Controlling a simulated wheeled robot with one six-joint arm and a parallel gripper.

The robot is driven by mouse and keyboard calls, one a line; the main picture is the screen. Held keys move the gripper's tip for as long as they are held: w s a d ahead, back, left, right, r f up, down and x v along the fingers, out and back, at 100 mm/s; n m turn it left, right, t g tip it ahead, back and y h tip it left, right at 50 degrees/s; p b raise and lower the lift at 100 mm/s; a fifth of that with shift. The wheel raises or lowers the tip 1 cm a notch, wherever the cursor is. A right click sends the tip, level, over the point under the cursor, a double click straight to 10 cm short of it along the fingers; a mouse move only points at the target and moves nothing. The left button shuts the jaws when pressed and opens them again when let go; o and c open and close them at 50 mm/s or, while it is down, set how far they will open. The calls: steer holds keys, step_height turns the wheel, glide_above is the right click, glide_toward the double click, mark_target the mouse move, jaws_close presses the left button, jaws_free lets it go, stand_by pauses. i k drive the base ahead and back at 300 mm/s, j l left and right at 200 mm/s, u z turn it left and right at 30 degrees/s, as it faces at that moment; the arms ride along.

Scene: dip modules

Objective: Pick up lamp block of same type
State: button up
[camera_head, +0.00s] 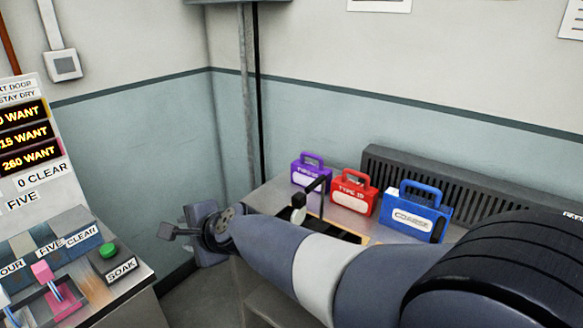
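Three handled blocks stand in a row on the bench at the right: a purple block (310,171), a red block (353,194) and a blue block (414,212). The red block's label seems to read "TYPE 19" and the blue one's "COARSE"; the purple one's is too small to read surely. I cannot tell which, if any, is a lamp block. My gripper (180,231) is at the left end of my arm, over the gap between the bench and the console, apart from the blocks. No held object shows clearly, and its finger opening cannot be made out.
A black stand with a pale round piece (298,215) rises near a dark recess in the bench, before the blocks. A dark ribbed heater (480,185) is behind them. At left is a console with a green SOAK button (108,250) and a pink lever (42,272).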

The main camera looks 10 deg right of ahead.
mark_target(304, 172)
steer(key=i+j+z, duration=0.2)
steer(key=i+j, duration=0.15)
steer(key=i+j+z, duration=0.2)
steer(key=j, duration=0.3)
steer(key=i+j+z, duration=0.2)
steer(key=i+j, duration=0.15)
steer(key=j, duration=0.15)
steer(key=z, duration=1.4)
